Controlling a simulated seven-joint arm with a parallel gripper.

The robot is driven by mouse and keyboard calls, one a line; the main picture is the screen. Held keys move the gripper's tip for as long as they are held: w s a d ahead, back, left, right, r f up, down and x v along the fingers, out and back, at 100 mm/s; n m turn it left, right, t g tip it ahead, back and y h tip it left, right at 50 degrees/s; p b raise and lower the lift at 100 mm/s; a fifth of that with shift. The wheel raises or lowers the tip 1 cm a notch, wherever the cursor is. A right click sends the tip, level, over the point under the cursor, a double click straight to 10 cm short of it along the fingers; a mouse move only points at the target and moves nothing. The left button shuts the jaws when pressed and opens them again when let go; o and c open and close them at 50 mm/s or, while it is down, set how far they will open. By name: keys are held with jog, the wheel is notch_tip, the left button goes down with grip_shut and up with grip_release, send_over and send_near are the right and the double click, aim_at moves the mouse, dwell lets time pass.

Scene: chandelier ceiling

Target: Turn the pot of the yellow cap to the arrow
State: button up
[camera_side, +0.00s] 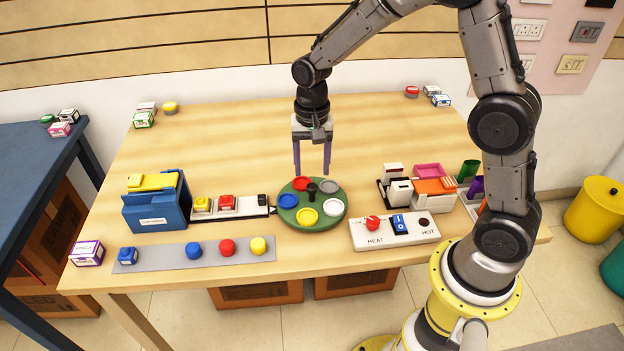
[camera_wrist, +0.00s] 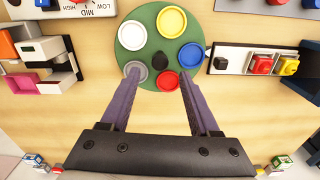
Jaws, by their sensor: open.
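A round green turntable (camera_side: 316,224) carries a ring of colored round pots or caps: yellow (camera_side: 306,216), white (camera_side: 331,206), grey (camera_side: 329,187), red (camera_side: 302,184) and blue (camera_side: 288,201). A black knob (camera_side: 311,191) stands at its center. The yellow one lies on the turntable's front side; it also shows at the top of the wrist view (camera_wrist: 171,22).
A white strip with yellow and red buttons (camera_side: 240,207) adjoins the turntable's left. A heat panel (camera_side: 385,238) lies front right. Small bins (camera_side: 405,192) stand right, a blue box (camera_side: 157,212) left. A grey strip with knobs (camera_side: 212,254) lies in front. The table's back middle is clear.

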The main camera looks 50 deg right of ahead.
aim_at(312, 186)
jog(key=shift+f, duration=2.35)
grip_shut()
